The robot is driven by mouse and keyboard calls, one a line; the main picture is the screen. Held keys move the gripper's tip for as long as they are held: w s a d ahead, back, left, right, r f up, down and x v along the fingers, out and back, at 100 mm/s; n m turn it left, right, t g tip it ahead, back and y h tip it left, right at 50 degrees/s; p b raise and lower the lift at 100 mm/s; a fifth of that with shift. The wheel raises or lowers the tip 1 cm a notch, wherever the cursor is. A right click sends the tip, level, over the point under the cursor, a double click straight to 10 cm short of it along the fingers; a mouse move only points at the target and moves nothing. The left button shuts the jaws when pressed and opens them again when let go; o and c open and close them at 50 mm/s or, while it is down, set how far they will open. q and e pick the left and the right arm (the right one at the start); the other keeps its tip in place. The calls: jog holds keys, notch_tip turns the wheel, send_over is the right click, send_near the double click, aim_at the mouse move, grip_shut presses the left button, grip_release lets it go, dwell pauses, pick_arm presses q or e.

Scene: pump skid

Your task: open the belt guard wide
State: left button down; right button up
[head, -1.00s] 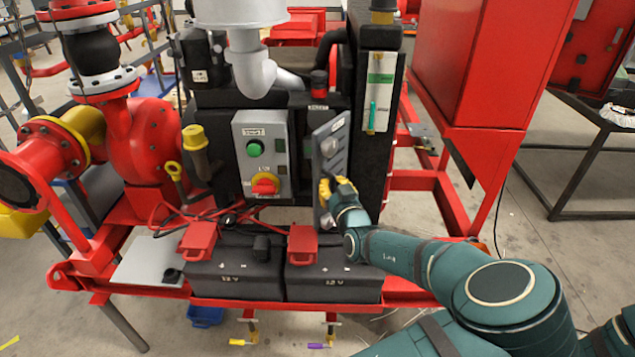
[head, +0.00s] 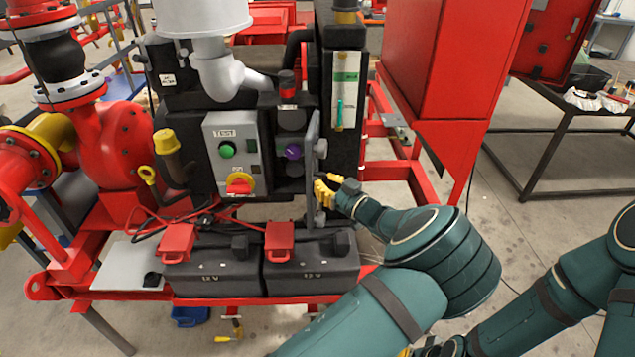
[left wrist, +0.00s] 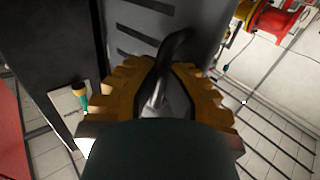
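The belt guard (head: 314,160) is a grey hinged panel on the pump skid. It stands swung out, almost edge-on in the head view, with the space behind it showing on its left. In the left wrist view the slotted guard face (left wrist: 205,25) fills the upper middle. My left gripper (head: 324,190), with yellow fingers, is at the guard's lower part. In the left wrist view its fingers (left wrist: 168,68) close on the guard's black handle (left wrist: 178,44) from both sides. Only a piece of my right gripper (head: 430,347) shows at the bottom edge; its fingers are not clear.
A purple knob (head: 292,151) shows behind the guard. Left of it is a grey control box (head: 232,150) with a green button and red switch. Two black batteries (head: 312,268) sit below. A red cabinet (head: 450,60) stands at the right. Floor shows beyond it.

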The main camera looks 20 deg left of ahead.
pick_arm(q)
jog(key=shift+d+f, duration=0.15)
jog(key=shift+d, duration=0.1)
jog(key=c, duration=1)
grip_release()
jog(key=v, duration=1.2)
jog(key=shift+d, duration=0.1)
